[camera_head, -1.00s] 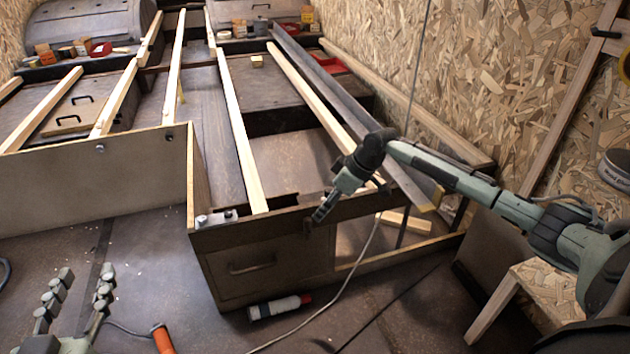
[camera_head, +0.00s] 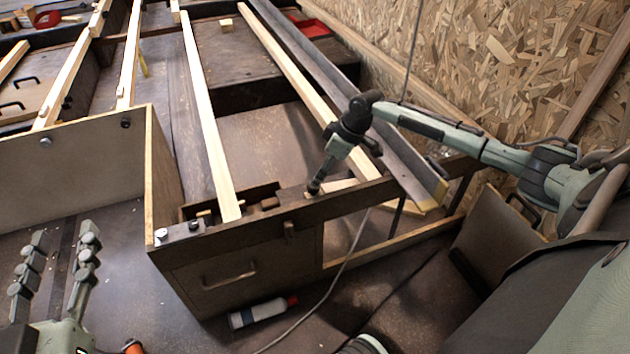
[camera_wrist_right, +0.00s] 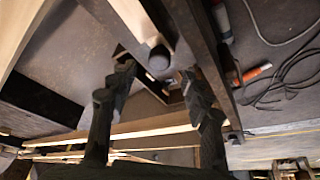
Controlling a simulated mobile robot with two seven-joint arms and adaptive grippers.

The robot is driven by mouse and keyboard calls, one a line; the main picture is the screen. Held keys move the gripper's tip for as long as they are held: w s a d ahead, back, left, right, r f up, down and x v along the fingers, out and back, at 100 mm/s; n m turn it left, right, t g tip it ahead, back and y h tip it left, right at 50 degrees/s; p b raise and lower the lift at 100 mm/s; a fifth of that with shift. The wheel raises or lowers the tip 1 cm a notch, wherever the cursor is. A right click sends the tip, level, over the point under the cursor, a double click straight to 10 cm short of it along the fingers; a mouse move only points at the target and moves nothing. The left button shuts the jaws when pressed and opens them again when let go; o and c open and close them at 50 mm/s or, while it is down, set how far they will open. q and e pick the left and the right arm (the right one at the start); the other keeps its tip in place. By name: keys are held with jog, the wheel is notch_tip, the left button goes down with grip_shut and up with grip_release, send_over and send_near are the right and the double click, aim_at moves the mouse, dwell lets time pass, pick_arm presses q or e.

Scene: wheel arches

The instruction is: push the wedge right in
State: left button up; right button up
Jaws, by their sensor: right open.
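I cannot tell for certain which piece is the wedge. A short pale wood piece (camera_head: 343,185) lies just behind the dark front rail (camera_head: 350,198), close to my right gripper (camera_head: 313,188). Small wood blocks (camera_head: 268,203) sit farther left behind the rail. My right gripper points down at the rail. In the right wrist view it (camera_wrist_right: 152,78) is open, with a grey round-ended piece (camera_wrist_right: 160,60) beyond and between its fingertips, beside pale wood; contact cannot be told. My left gripper (camera_head: 64,235) is open and empty at the lower left, away from the frame.
Long pale slats (camera_head: 212,130) and a grey metal beam (camera_head: 340,95) run back over the frame. A drawer front (camera_head: 235,270) faces me. A bottle with a red cap (camera_head: 262,311) and a cable lie on the floor. The chipboard wall (camera_head: 470,60) bounds the right side.

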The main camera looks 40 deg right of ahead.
jog(key=b+x, duration=0.1)
jog(key=x, duration=0.4)
pick_arm(q)
notch_tip(320, 180, up, 6)
jog(key=s+d+t+h, duration=0.1)
jog(key=t+h, duration=0.1)
jog(key=t, duration=0.1)
jog(key=shift+s+d+r, duration=0.2)
jog(key=shift+s+d, duration=0.2)
pick_arm(e)
jog(key=shift+w+f, duration=0.15)
jog(key=shift+f, duration=0.15)
grip_shut()
